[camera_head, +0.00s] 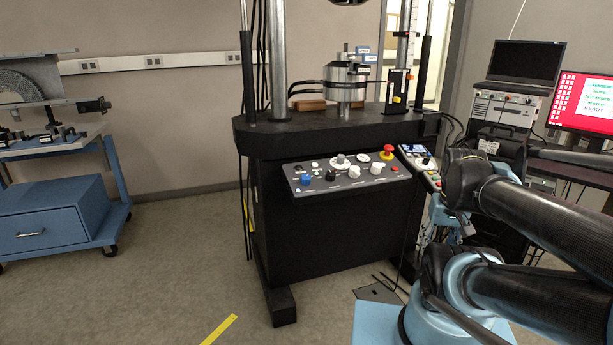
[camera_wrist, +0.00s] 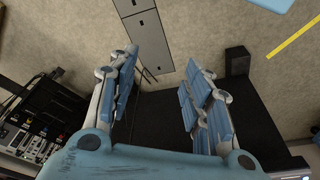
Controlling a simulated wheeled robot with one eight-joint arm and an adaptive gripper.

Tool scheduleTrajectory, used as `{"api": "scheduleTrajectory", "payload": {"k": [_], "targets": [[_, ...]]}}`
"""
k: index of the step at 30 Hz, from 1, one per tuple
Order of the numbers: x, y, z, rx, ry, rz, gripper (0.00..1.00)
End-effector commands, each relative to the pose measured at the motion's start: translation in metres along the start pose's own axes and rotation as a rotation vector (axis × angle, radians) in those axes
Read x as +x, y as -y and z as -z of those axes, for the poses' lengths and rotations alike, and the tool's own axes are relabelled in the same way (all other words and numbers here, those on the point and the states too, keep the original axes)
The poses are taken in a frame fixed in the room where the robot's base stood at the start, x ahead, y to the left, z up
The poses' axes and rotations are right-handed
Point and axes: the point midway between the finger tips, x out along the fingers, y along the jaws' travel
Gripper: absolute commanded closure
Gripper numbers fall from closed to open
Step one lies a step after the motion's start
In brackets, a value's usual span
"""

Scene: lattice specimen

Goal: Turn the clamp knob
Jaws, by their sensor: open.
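A black testing machine (camera_head: 320,225) stands in the middle of the head view. Its sloped grey control panel (camera_head: 300,191) carries a blue knob (camera_head: 306,180), a black knob (camera_head: 330,175), several pale knobs such as this white one (camera_head: 376,169), and a red mushroom button (camera_head: 387,153). The labels are too small to read, so I cannot tell which is the clamp knob. My gripper (camera_wrist: 160,68) shows in the wrist view, its two blue-padded fingers apart with nothing between them. No panel knob shows clearly there. The head view does not show my gripper.
A blue cart (camera_head: 60,205) stands at the left. An equipment rack with a laptop (camera_head: 525,62) and a red-screened monitor (camera_head: 585,103) are at the right, behind my arm. Black cables hang beside the machine. The floor in front, with yellow tape (camera_head: 219,329), is clear.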

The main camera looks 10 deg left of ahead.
Motion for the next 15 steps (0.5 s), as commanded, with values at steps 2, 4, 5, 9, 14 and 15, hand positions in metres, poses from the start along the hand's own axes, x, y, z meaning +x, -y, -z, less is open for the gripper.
{"api": "scheduleTrajectory", "payload": {"k": [2, 4, 5, 9, 14, 15], "targets": [[-0.005, 0.003, 0.001, -0.002, 0.000, 0.004, 0.51], [-0.015, 0.007, 0.012, 0.000, 0.003, 0.011, 0.51], [-0.020, 0.010, 0.018, -0.001, 0.005, 0.015, 0.51], [-0.051, 0.030, 0.055, 0.006, 0.017, 0.038, 0.51], [-0.085, 0.061, 0.101, 0.014, 0.037, 0.064, 0.51], [-0.093, 0.070, 0.113, 0.016, 0.042, 0.070, 0.51]]}}
